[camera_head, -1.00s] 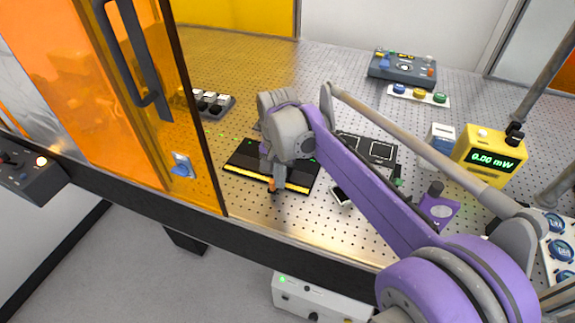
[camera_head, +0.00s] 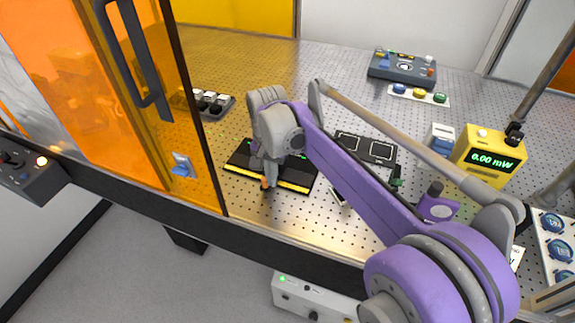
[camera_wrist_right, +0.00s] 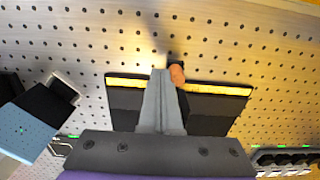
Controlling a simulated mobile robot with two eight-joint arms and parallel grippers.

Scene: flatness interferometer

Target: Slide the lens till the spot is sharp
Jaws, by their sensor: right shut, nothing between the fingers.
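A flat black unit with a glowing yellow front strip (camera_head: 300,187) lies on the perforated table; the wrist view shows its strip too (camera_wrist_right: 225,89). My right gripper (camera_head: 267,184) is shut and empty, pointing down in front of this strip. In the wrist view its fingertips (camera_wrist_right: 164,75) reach past the strip, close beside a small orange-and-black piece (camera_wrist_right: 177,75). I cannot tell whether they touch it. A purple mount with a pale round face (camera_head: 437,209) stands to the right, partly behind my arm. I cannot tell which part is the lens, and no spot is discernible. My left gripper is out of view.
An orange see-through door (camera_head: 90,80) with a dark handle stands open at left. A yellow meter (camera_head: 490,157) reads 0.00 mW at right. A dark control box (camera_head: 402,68) and a strip of coloured buttons (camera_head: 419,95) sit at the back. The table in front of the black unit is clear.

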